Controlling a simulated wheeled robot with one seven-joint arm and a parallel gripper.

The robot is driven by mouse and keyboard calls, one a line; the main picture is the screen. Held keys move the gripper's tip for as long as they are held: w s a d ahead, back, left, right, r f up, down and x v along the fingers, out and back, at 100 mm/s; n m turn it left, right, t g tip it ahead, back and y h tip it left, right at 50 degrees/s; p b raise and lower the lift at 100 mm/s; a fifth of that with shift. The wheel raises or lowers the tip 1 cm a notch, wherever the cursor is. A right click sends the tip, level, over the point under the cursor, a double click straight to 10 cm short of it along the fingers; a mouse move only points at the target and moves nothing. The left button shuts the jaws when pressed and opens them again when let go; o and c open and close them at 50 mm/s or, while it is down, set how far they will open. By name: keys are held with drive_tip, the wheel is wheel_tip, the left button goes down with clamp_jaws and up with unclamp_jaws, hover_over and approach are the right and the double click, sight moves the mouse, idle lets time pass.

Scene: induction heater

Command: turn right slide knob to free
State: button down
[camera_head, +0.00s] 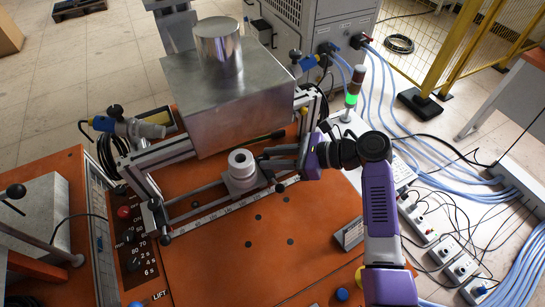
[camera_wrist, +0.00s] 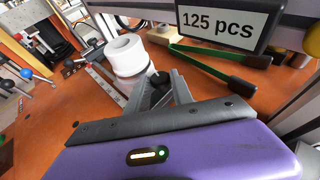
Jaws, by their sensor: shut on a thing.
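The slide carries a white ring-shaped cylinder (camera_head: 241,165) on a grey block between the rails, with a ruler strip along the front. The cylinder also shows in the wrist view (camera_wrist: 127,57). A small black knob (camera_wrist: 160,79), which I take for the right slide knob, is just to the right of the cylinder. My gripper (camera_wrist: 163,80) reaches in from the right, its two grey fingers closed around this knob. In the head view my gripper (camera_head: 268,163) hides the knob. I cannot tell the knob's turned angle.
A large metal box (camera_head: 230,100) stands over the back of the slide. Green-and-black handled tongs (camera_wrist: 215,62) lie close behind my fingers, under a "125 pcs" display (camera_wrist: 222,25). A control panel (camera_head: 138,255) is at left. The orange tabletop in front is mostly clear.

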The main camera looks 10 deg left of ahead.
drive_tip(key=n+g+b, duration=0.2)
drive_tip(key=g, duration=0.1)
drive_tip(key=shift+w+f+n, duration=0.2)
drive_tip(key=shift+w+n, duration=0.15)
drive_tip(key=shift+n, duration=0.05)
drive_tip(key=shift+r+n+g+b, duration=0.15)
drive_tip(key=shift+n+g+b, duration=0.4)
drive_tip(key=shift+g, duration=0.25)
drive_tip(key=c, duration=1.1)
unclamp_jaws()
drive_tip(key=shift+c, duration=0.2)
drive_tip(key=shift+b+v, duration=0.45)
drive_tip(key=shift+v, duration=3.45)
drive_tip(key=shift+r, duration=0.1)
